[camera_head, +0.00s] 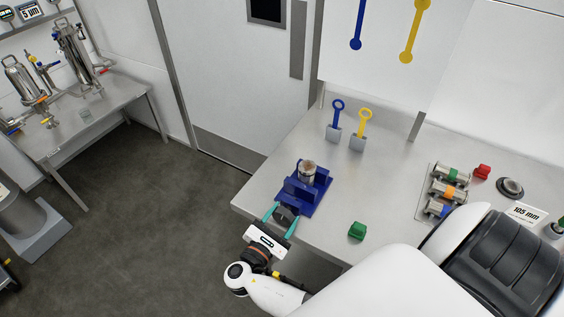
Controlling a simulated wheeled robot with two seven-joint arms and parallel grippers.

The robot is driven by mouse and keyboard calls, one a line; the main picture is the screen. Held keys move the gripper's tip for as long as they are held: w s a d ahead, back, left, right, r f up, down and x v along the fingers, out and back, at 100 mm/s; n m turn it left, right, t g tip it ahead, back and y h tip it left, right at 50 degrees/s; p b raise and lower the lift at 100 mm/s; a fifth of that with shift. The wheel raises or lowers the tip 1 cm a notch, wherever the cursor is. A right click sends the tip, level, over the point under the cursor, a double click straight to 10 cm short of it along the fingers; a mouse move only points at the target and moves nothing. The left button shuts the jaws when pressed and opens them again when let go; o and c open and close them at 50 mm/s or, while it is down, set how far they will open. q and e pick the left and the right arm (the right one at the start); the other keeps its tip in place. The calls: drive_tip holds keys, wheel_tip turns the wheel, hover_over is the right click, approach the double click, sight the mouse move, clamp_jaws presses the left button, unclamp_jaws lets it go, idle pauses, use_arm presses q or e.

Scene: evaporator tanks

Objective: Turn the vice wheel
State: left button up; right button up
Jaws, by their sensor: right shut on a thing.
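A blue vice (318,190) stands near the left front corner of the metal workbench, with a metal cylinder (307,170) upright between its jaws. The dark vice wheel (285,217) sits on the vice's front side, facing me. My right gripper (284,212) has its teal fingers on either side of the wheel and is shut on it. Part of the wheel is hidden by the fingers and the gripper body. My left gripper is not in view.
On the workbench (265,195), blue (337,117) and yellow (361,124) ring-handled tools stand in grey holders behind the vice.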

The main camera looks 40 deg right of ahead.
drive_tip(key=shift+d, duration=0.1)
drive_tip(key=o, duration=1)
drive_tip(key=b+v, duration=0.3)
drive_tip(key=v, duration=0.9)
drive_tip(key=shift+w, duration=0.1)
drive_tip(key=shift+c, duration=0.3)
